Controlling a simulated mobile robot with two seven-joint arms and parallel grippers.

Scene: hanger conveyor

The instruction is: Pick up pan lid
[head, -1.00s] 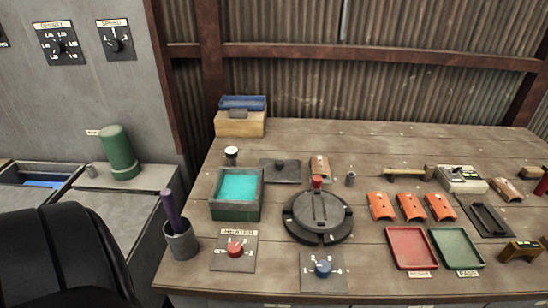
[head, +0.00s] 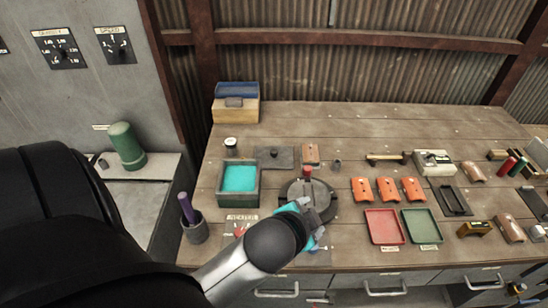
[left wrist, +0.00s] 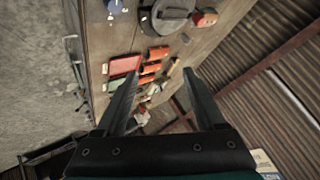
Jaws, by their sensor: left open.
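The pan lid looks to be the flat dark grey plate with a small black knob (head: 274,155), lying on the bench in the head view. It is behind and right of the green pan (head: 221,203) with turquoise contents. I cannot make the lid out in the left wrist view. My left gripper (head: 318,212) is over the front right part of the round black fixture, nearer me and right of the lid. In the left wrist view its fingers (left wrist: 163,75) are apart with nothing between them. My right gripper is not in view.
A round black fixture with a red knob (head: 307,174) stands right of the pan. A cup with a purple stick (head: 194,232) is at left. Red (head: 384,226) and green (head: 422,225) trays and orange pieces (head: 387,188) lie right. The back of the bench is mostly clear.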

